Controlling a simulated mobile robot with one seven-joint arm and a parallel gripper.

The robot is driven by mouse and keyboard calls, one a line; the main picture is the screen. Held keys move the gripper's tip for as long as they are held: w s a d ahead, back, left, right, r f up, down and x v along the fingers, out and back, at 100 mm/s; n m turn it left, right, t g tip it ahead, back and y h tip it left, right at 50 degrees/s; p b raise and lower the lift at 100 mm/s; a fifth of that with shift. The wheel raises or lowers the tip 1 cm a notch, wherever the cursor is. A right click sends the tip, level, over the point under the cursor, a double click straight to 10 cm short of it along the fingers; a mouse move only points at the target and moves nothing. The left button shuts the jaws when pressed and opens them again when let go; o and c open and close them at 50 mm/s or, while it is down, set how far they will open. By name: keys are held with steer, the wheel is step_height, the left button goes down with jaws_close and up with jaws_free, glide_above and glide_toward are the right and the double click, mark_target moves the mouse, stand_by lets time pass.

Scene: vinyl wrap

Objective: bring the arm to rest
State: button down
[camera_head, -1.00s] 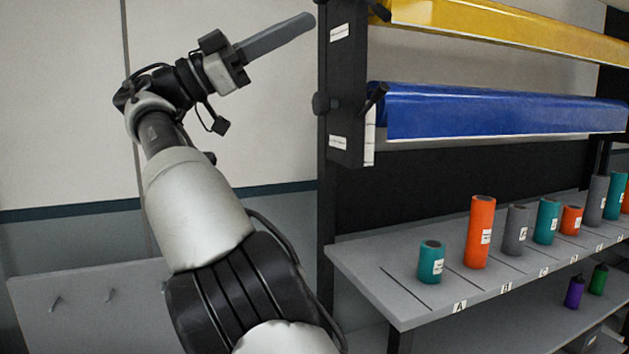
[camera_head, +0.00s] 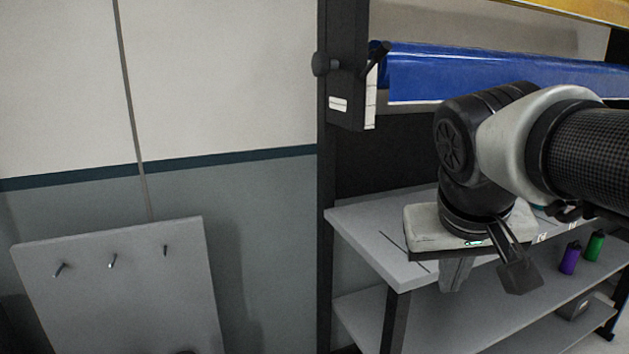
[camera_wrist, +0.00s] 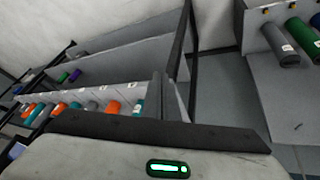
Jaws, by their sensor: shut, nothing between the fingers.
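My gripper (camera_head: 455,278) is at the right of the head view, with its pale body above and its grey fingers pointing down. It overlaps the left part of the grey lettered shelf in the picture; I cannot tell the exact gap. In the wrist view the gripper's fingers (camera_wrist: 161,98) stand close together past the dark edge of the gripper body. They are shut and hold nothing. My arm is bent and comes in from the right edge of the head view.
The blue vinyl roll (camera_head: 480,75) hangs above my arm. The shelf (camera_head: 375,245) has coloured rolls (camera_wrist: 58,109), mostly hidden in the head view. A pegged grey board (camera_head: 120,290) is at left.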

steer(key=s+a+f+n+y+p, duration=0.1)
steer(key=s+a+f+y, duration=0.1)
steer(key=s+a+f, duration=0.4)
step_height(320, 180, up, 13)
steer(key=s+d+p, duration=0.1)
steer(key=p, duration=1.2)
steer(key=shift+d+f, duration=0.15)
steer(key=shift+f, duration=0.05)
steer(key=shift+s, duration=0.1)
